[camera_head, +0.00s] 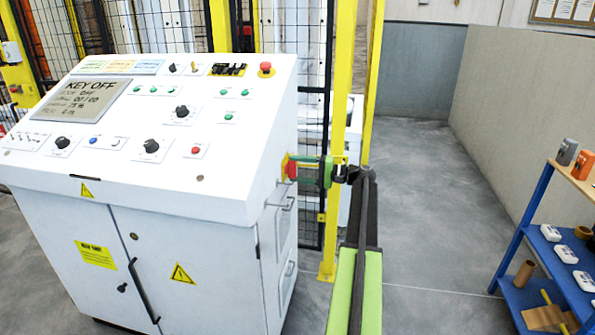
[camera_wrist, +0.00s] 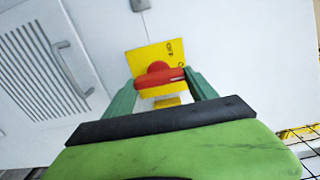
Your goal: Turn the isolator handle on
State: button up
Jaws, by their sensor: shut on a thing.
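The isolator handle (camera_wrist: 160,76) is a red bar with a round hub on a yellow plate (camera_wrist: 142,57), fixed to the side wall of the white control cabinet. In the wrist view the red bar lies nearly level, tilted slightly up to the right. My gripper (camera_wrist: 160,88) has its two green fingers at either end of the red bar and is shut on it. In the head view the red handle (camera_head: 291,170) shows at the cabinet's right side, with my gripper (camera_head: 300,170) reaching it from the right. The fingertips are small there.
The control cabinet (camera_head: 150,215) has a sloped panel; its screen (camera_head: 85,103) reads KEY OFF. Metal handles (camera_head: 284,203) stick out below the isolator. A yellow post (camera_head: 338,110) and mesh fence stand behind my arm. A blue shelf (camera_head: 540,215) stands right, with clear floor between.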

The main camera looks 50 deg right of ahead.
jog(key=o, duration=1.1)
jog(key=shift+s, duration=0.1)
jog(key=v, duration=1.7)
jog(key=shift+s, duration=0.15)
